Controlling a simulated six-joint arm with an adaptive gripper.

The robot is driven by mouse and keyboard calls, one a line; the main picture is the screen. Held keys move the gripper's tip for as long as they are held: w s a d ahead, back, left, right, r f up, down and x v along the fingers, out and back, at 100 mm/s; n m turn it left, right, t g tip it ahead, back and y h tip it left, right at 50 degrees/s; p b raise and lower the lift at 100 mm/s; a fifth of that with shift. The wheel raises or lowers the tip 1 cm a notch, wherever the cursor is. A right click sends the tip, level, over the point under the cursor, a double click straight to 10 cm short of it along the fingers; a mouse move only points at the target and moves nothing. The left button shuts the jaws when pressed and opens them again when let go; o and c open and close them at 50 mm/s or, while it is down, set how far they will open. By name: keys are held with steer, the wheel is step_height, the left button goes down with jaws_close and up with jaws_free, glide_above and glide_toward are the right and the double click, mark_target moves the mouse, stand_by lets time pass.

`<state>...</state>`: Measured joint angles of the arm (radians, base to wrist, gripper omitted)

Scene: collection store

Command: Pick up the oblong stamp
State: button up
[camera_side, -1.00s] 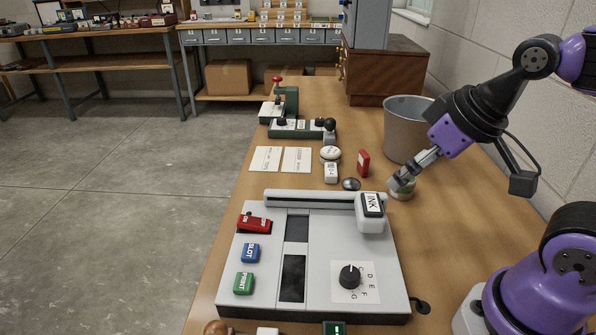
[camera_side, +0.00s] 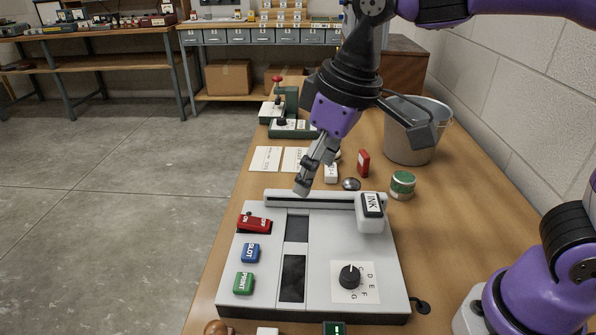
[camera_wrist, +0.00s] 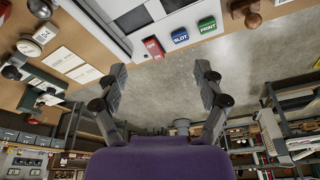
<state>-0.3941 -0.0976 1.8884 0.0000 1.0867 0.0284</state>
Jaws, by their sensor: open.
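A wooden-handled stamp (camera_wrist: 250,14) is at the top right of the wrist view, on the table near its edge. Its brown knob (camera_side: 216,328) shows at the bottom edge of the side view, mostly cut off. I cannot tell whether its base is oblong. The stamp is apart from the fingers.
A grey machine (camera_side: 320,270) with red, blue and green buttons and an INK block (camera_side: 371,212) fills the near table. Two paper cards (camera_side: 266,159) lie at left.

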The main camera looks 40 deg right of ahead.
steer(key=w+a+f+n+g, duration=0.1)
steer(key=a+f+n+g, duration=0.15)
steer(key=a, duration=0.75)
steer(key=n+h, duration=0.1)
steer(key=n, duration=0.1)
glide_above(208, 328)
steer(key=d, duration=0.1)
steer(key=f, duration=0.5)
steer(key=shift+w+f, duration=0.1)
steer(key=shift+w, duration=0.1)
steer(key=f, duration=0.3)
steer(key=a+f, duration=0.1)
steer(key=f, duration=0.1)
steer(key=shift+s+f, duration=0.25)
steer(key=shift+f, duration=2.8)
steer(key=c, duration=0.9)
